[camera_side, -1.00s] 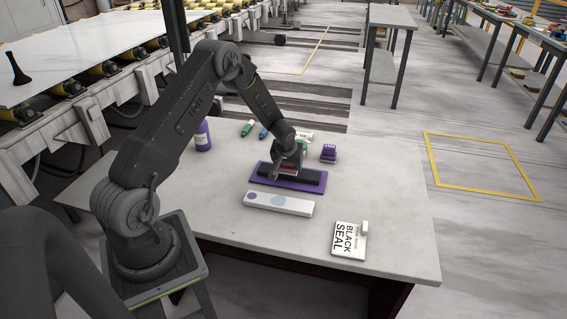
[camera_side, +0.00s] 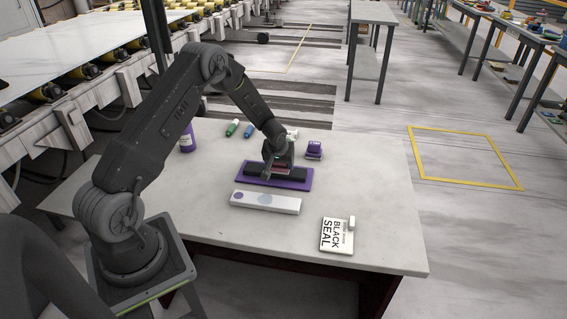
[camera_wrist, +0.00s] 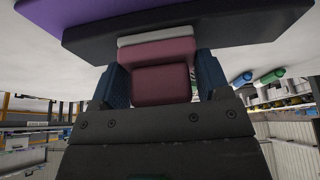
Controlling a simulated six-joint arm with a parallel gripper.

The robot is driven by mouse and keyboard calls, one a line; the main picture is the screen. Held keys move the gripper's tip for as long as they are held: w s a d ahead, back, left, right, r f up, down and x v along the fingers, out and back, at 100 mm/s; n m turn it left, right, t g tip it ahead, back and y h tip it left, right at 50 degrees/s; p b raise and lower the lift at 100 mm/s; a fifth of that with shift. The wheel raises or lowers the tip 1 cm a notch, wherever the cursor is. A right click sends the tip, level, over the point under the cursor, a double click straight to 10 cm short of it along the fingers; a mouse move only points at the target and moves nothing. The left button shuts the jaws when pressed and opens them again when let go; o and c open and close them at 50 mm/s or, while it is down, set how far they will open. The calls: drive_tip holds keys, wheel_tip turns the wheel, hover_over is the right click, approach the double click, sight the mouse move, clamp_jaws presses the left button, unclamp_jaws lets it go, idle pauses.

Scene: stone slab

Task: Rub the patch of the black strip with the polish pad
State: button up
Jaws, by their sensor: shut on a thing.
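The black strip (camera_side: 300,174) lies on a purple base (camera_side: 296,184) on the stone slab. Both also show in the wrist view, the strip (camera_wrist: 245,25) and the base (camera_wrist: 60,10). My gripper (camera_side: 279,163) is over the middle of the strip. In the wrist view its blue fingers (camera_wrist: 161,72) are shut on the polish pad (camera_wrist: 160,85), a dark pink block with a pale layer at its far face. That pale face is against or very close to the strip; I cannot tell which. No patch on the strip can be made out.
A "BLACK SEAL" card (camera_side: 337,236) is at front right. Behind are a purple block (camera_side: 314,150), a purple bottle (camera_side: 187,138), a green bottle (camera_side: 232,128) and a blue bottle (camera_side: 248,131). The slab's right side is clear.

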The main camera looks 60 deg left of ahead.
sight(264, 167)
drive_tip(key=shift+s+a+f, duration=0.25)
drive_tip(key=shift+s+a, duration=0.45)
drive_tip(key=shift+s, duration=0.25)
drive_tip(key=shift+s+a, duration=1.15)
drive_tip(key=shift+s, duration=0.15)
drive_tip(key=shift+w+d+r, duration=0.2)
drive_tip(key=shift+w+d, duration=1.1)
drive_tip(key=shift+w, duration=0.1)
drive_tip(key=shift+w+d+r, duration=0.2)
drive_tip(key=shift+w+d, duration=1.05)
drive_tip(key=shift+w, duration=0.15)
drive_tip(key=shift+r, duration=0.1)
drive_tip(key=shift+r, duration=2.95)
drive_tip(key=shift+r, duration=1.5)
